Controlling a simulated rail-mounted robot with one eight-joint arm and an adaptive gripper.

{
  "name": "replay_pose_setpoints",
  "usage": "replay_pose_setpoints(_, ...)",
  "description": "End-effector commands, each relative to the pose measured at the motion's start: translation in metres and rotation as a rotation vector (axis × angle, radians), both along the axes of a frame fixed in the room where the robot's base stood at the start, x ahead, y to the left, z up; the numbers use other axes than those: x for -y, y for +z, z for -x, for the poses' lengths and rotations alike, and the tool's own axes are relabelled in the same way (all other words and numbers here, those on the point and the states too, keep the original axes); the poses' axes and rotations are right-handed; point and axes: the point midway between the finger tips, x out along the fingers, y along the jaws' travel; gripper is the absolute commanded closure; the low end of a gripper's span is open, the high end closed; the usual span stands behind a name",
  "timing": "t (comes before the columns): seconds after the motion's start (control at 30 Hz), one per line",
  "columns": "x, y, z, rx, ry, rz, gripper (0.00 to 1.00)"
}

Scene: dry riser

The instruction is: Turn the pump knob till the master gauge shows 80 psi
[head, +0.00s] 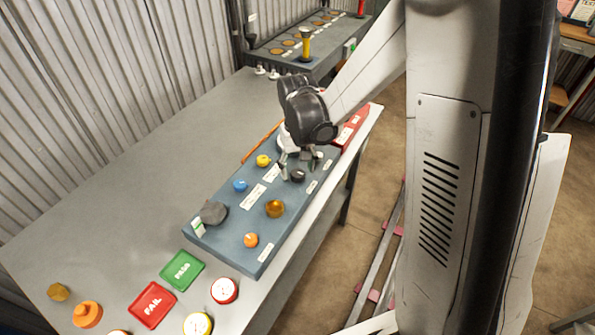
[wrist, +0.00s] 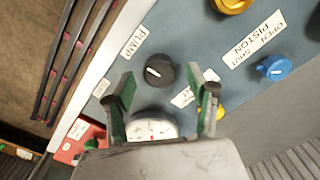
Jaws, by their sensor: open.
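The pump knob (wrist: 159,70) is black with a white pointer line, on the blue-grey panel beside a PUMP label. It shows in the head view too (head: 297,175). My gripper (wrist: 164,88) is open above the panel, its fingers apart. In the wrist view the knob appears between and just beyond the fingertips; I see no contact. The head view shows my gripper (head: 298,161) over the panel's far end. A white-faced gauge (wrist: 152,130) sits close to the knob, its lower part hidden by my gripper; its reading is too small to tell, and I cannot confirm it is the master gauge.
The panel (head: 228,240) also bears a blue knob (head: 240,185), a yellow knob (head: 263,160), an amber knob (head: 275,208) and an orange knob (head: 251,240). A red FAIL tray (head: 152,305) and green tray (head: 182,270) lie nearby.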

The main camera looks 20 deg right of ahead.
Motion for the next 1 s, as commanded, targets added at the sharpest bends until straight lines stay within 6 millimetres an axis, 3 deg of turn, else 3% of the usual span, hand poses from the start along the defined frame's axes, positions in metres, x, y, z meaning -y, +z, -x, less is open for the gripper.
replay_pose_setpoints(0.2, 0.0, -0.015, 0.0, 0.0, 0.0, 0.0, 0.48)
replay_pose_setpoints(0.53, 0.0, -0.017, 0.0, 0.0, 0.0, 0.0, 0.48)
replay_pose_setpoints(0.87, 0.0, -0.017, 0.0, 0.0, 0.0, 0.0, 0.92)
replay_pose_setpoints(1.0, 0.0, -0.018, 0.0, 0.0, -0.017, 0.0, 0.93)
